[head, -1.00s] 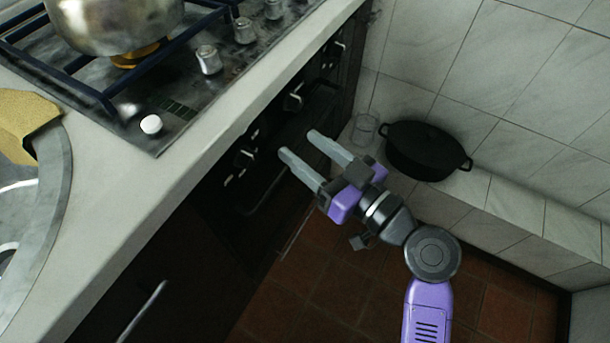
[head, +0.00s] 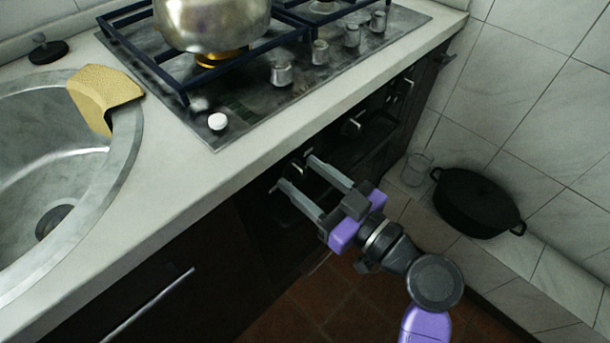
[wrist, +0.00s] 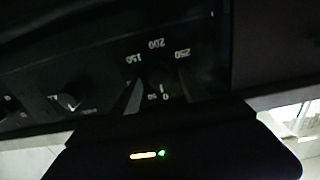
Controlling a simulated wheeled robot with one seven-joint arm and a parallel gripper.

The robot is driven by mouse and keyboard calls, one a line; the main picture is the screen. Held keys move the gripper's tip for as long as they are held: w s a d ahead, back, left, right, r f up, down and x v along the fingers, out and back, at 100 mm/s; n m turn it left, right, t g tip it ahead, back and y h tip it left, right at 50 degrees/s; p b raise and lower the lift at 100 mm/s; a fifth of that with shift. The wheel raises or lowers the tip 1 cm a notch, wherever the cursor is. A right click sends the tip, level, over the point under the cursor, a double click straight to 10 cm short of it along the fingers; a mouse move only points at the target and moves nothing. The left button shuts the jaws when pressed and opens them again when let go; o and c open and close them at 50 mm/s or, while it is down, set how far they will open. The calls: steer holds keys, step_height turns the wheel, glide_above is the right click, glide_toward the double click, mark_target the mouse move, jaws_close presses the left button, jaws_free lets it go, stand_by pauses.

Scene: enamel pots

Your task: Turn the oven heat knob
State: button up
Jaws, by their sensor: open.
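The oven front is dark and sits under the counter. The heat knob (head: 298,166) is on its panel, small and partly hidden by my fingers in the head view. In the wrist view the heat knob (wrist: 162,86) is dim, with a scale showing 50, 150, 200 and 250 around it. My gripper (head: 297,172) is open, with its two fingertips at the panel, one to each side of the knob. One grey fingertip shows left of the knob in the wrist view. I cannot tell whether the fingers touch the knob.
A second oven knob (head: 352,124) is further right on the panel. The counter edge (head: 262,136) runs above my gripper. A metal pot (head: 212,25) stands on the hob. A black pot (head: 477,203) and a glass (head: 416,169) stand on the tiled ledge at right.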

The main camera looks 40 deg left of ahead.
steer(key=shift+a, duration=0.2)
steer(key=shift+c, duration=0.2)
jaws_close()
